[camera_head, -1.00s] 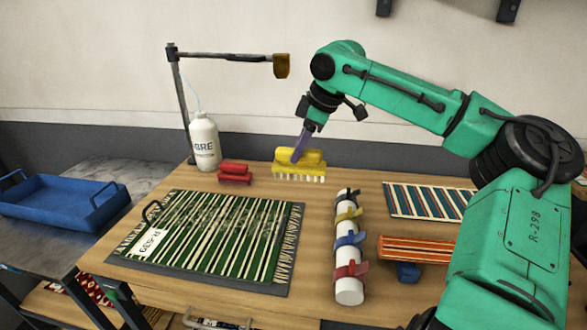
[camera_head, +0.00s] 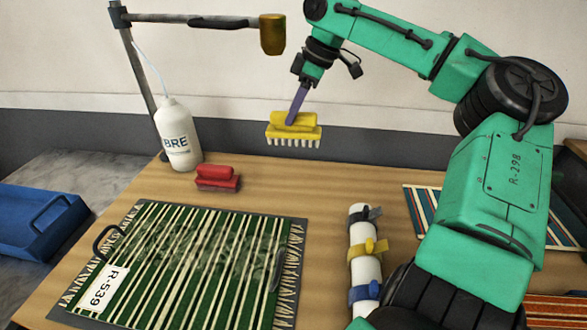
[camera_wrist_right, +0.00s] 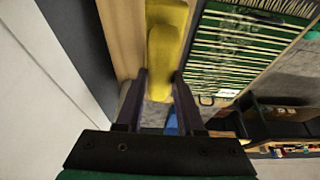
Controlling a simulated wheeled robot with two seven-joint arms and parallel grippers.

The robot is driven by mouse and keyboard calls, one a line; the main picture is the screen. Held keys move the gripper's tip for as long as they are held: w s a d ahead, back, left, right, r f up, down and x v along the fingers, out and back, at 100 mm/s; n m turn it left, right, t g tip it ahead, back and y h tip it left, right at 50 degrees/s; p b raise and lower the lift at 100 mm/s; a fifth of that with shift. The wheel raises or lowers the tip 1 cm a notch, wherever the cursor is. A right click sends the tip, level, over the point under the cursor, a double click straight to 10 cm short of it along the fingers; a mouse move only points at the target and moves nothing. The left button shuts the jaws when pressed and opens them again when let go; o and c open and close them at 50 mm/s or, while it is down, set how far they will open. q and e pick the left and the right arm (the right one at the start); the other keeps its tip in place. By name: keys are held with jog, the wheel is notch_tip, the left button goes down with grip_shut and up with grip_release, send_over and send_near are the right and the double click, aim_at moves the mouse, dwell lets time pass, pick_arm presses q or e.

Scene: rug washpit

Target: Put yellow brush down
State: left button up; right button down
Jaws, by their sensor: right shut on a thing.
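The yellow brush (camera_head: 293,131) has pale bristles pointing down. It hangs in the air near the table's back edge, against the dark wall band, with its bristles clear of the wooden tabletop (camera_head: 330,190). My right gripper (camera_head: 297,108), with purple fingers, is shut on the brush's upper part from above. In the right wrist view the brush (camera_wrist_right: 168,40) lies between the two fingers (camera_wrist_right: 160,80). My left gripper is not in view.
A red brush (camera_head: 217,179) and a white bottle (camera_head: 178,138) stand at the back left. A green striped rug (camera_head: 190,262) tagged R-539 lies in front. A strapped white roll (camera_head: 361,230) lies to its right. A lamp arm (camera_head: 200,20) reaches overhead. Bare wood shows between the red brush and roll.

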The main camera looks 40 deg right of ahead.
aim_at(318, 130)
notch_tip(318, 130, down, 19)
jog(key=shift+d+r, duration=0.1)
jog(key=shift+r, duration=0.05)
jog(key=shift+s, duration=0.1)
jog(key=c, duration=0.6)
grip_release()
jog(key=shift+o, duration=0.4)
jog(key=shift+b, duration=0.3)
jog(key=shift+f+b, duration=0.35)
jog(key=shift+f, duration=0.05)
jog(key=v, duration=1.4)
jog(key=shift+r, duration=0.45)
